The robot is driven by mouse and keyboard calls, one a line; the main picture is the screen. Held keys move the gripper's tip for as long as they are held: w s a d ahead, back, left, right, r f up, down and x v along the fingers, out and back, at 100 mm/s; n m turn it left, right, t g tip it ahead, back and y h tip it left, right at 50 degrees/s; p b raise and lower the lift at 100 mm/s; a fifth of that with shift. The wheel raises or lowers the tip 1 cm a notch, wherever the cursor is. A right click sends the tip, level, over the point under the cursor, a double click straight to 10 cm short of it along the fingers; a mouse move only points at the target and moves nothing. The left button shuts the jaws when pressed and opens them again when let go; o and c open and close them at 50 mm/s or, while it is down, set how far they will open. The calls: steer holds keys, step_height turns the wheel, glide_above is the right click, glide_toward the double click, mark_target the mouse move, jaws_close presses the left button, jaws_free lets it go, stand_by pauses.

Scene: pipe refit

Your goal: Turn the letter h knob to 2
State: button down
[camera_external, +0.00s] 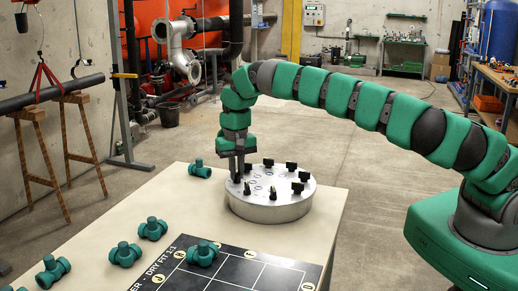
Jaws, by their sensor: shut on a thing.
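A round silver panel (270,208) sits on the pale table, with several black knobs around its top. The letters and numbers on it are too small to read, so I cannot tell which knob is h or where it points. My gripper (238,180) points down over the left part of the panel. It is shut on a black knob there, which the fingers mostly hide. Other black knobs, such as one at the right rim (303,176), stand free of my gripper.
Several green pipe fittings lie on the table, one (200,169) just left of the panel. Another fitting (202,253) stands on the black dry-fit board (240,270) at the front. Bare table (160,200) lies left of the panel.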

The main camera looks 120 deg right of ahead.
steer(key=m, duration=0.4)
steer(key=shift+m, duration=0.3)
steer(key=m, duration=0.2)
steer(key=shift+w+m, duration=0.1)
steer(key=shift+m, duration=0.3)
steer(key=m, duration=0.3)
steer(key=shift+m, duration=2.1)
steer(key=c, duration=1.5)
jaws_free()
steer(key=shift+r, duration=0.15)
